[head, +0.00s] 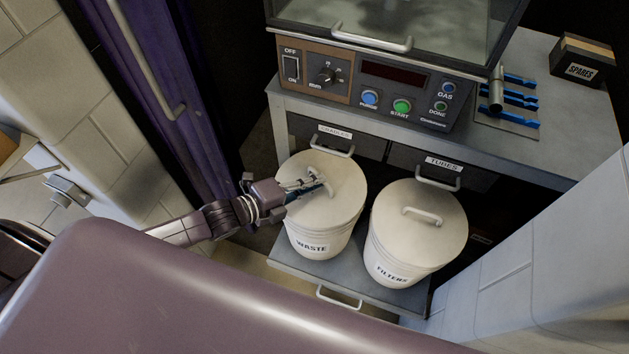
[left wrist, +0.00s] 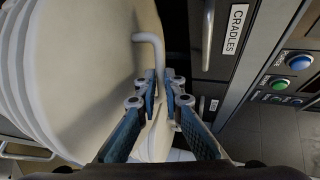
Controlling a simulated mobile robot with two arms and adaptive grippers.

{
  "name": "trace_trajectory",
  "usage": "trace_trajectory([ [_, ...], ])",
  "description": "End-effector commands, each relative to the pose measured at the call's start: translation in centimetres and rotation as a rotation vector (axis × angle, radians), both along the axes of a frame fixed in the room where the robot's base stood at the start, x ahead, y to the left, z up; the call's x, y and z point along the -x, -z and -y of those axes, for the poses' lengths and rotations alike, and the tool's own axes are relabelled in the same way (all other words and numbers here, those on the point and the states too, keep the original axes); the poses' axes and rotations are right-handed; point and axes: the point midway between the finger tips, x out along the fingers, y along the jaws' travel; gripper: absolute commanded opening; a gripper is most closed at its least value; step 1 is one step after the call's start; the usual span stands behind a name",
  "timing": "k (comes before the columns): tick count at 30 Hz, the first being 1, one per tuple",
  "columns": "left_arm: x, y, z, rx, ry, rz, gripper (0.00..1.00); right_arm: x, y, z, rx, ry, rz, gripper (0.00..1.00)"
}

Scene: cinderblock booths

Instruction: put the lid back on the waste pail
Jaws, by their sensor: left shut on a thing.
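The waste pail (head: 312,240) is white, labelled WASTE, and stands upright on the left of the low shelf. Its round pale lid (head: 345,172) lies over the pail's mouth, and no clear gap shows between them. My left gripper (head: 322,186) reaches in from the left above the lid and is shut on the lid's handle. In the left wrist view the bent white handle (left wrist: 149,38) runs down between the two blue fingers (left wrist: 160,98). The gripper hides part of the lid and handle in the head view.
A filters pail (head: 400,255) with its own handled lid stands close to the right on the shelf (head: 350,287). Behind are drawers (head: 370,142) under a bench with a control panel (head: 375,90). A purple locker (head: 165,90) stands left, a block wall (head: 540,250) right.

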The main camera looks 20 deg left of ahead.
Motion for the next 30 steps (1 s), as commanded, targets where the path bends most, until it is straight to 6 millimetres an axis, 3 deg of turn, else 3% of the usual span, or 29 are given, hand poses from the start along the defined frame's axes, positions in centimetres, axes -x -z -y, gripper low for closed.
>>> trace_trajectory([
  [7, 0.0, -0.1, 0.0, 0.001, 0.0, 0.002, 0.0, 0.0, 0.0, 0.0, 0.0, 0.0, 0.0, 0.37],
  [8, 0.0, -0.1, 0.0, 0.001, 0.0, 0.002, 0.11, 0.0, 0.0, 0.0, 0.0, 0.0, 0.0, 0.37],
  [13, 0.0, -0.1, 0.0, 0.001, 0.0, 0.001, 0.28, 0.0, 0.0, 0.0, 0.0, 0.0, 0.0, 0.37],
  [23, 0.3, 0.0, -0.1, -0.001, 0.0, -0.002, 0.28, 0.0, 0.0, 0.1, 0.001, -0.001, 0.0, 0.37],
  [30, 2.5, -0.9, -1.6, -0.002, 0.001, -0.002, 0.28, 0.0, 0.0, 0.0, 0.0, 0.0, 0.0, 0.37],
])
